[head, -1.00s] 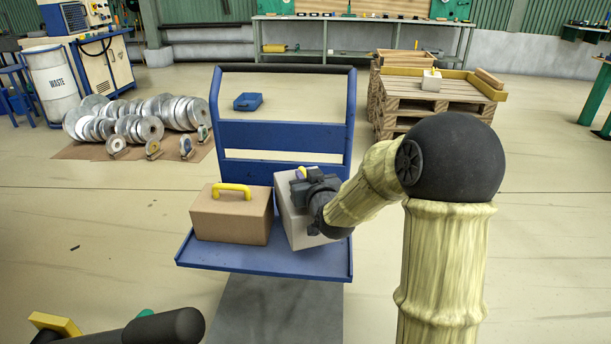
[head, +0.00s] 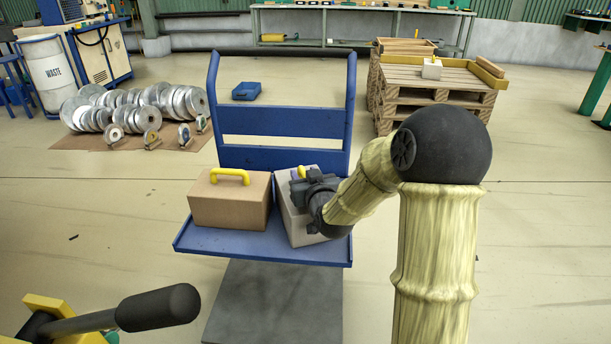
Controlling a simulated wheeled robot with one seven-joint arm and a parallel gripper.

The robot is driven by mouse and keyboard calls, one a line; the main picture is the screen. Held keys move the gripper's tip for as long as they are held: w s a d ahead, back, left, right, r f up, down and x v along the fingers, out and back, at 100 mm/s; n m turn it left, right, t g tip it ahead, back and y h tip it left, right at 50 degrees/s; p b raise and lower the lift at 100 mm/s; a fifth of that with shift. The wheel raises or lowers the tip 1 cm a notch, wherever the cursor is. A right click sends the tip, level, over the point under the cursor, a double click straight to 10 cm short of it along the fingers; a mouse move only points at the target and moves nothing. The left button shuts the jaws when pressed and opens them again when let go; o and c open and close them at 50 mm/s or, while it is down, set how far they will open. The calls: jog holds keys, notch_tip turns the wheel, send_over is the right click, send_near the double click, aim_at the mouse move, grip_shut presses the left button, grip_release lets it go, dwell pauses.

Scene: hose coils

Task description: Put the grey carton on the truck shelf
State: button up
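The grey carton (head: 297,228) stands on the blue shelf (head: 215,242) of the truck, at its right side. A bit of its yellow handle (head: 302,172) shows beyond my gripper. My gripper (head: 312,188) is over the top of the carton, at the handle, with the arm coming in from the right. The fingertips are hidden, so I cannot tell whether they are open or shut on the handle. The gripper and my arm hide the carton's right part.
A brown carton (head: 229,205) with a yellow handle stands left of the grey one, with a narrow gap. The truck's blue back frame (head: 283,158) rises behind both. A pallet stack (head: 440,95) with a small pale box is at the back right. Metal reels (head: 140,110) lie at left.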

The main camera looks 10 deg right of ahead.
jog(key=shift+r, duration=0.15)
jog(key=s, duration=0.3)
jog(key=s+r+p, duration=0.1)
jog(key=s, duration=0.2)
jog(key=s+p, duration=0.1)
jog(key=s, duration=0.2)
jog(key=shift+d+r, duration=0.25)
jog(key=shift+d, duration=0.1)
jog(key=shift+s+f+b, duration=0.2)
jog(key=shift+s+b, duration=0.05)
jog(key=shift+b, duration=0.45)
jog(key=shift+s+d+r+b, duration=0.1)
jog(key=shift+s+r+b, duration=0.05)
jog(key=shift+s+b, duration=0.5)
jog(key=shift+s+r+b, duration=0.15)
jog(key=shift+s+b, duration=0.4)
jog(key=shift+b, duration=0.15)
jog(key=shift+f, duration=0.1)
jog(key=s+f+g+h, duration=0.1)
jog(key=s+f+g, duration=1.2)
jog(key=s, duration=0.4)
jog(key=shift+s+a+f+m+g, duration=0.15)
jog(key=shift+a+f+m+g, duration=0.2)
jog(key=shift+f+m, duration=0.1)
